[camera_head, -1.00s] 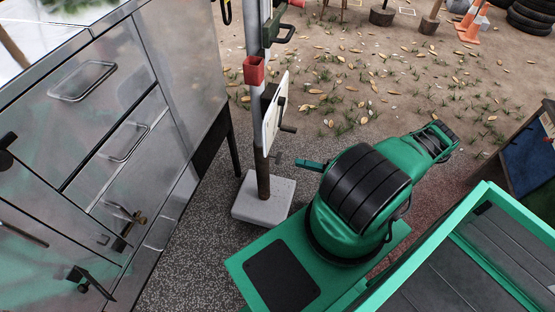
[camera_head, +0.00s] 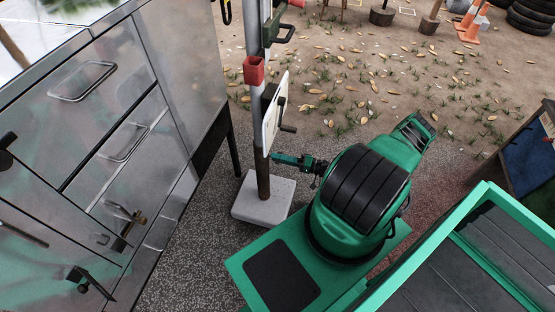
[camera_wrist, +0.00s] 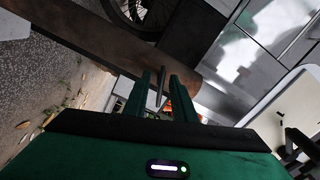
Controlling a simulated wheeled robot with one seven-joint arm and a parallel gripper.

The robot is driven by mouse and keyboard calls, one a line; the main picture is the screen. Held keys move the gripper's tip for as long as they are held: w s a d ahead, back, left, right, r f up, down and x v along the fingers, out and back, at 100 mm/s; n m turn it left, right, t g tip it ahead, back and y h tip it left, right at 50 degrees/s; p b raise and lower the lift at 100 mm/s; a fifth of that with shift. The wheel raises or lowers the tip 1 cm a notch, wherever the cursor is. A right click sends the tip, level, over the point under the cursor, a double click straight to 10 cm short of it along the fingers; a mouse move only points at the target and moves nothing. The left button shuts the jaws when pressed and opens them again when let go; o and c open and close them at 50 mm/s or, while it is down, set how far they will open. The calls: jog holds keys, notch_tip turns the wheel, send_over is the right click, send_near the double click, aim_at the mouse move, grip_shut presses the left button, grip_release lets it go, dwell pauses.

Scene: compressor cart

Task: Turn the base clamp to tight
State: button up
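The base clamp shows in the wrist view as a thin grey bar (camera_wrist: 161,88) standing out from the rusty lower part of a post (camera_wrist: 85,40). My gripper (camera_wrist: 165,82) is open, with one finger on each side of the bar. I see gaps beside the bar, so the fingers do not look closed on it. In the head view my gripper (camera_head: 276,158) is right beside the brown lower post (camera_head: 263,178), just above its pale base block (camera_head: 250,212). The clamp is hidden behind my gripper there.
A white panel with a crank (camera_head: 271,118) is on the post just above my gripper. A red cup-like holder (camera_head: 254,70) sits higher up. A metal cabinet (camera_head: 110,150) stands close on the left. Open leaf-strewn ground lies behind.

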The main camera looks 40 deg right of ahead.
grip_shut()
jog(key=shift+m, duration=2.2)
jog(key=shift+f, duration=0.1)
grip_release()
jog(key=v, duration=1)
jog(key=shift+s+d, duration=0.3)
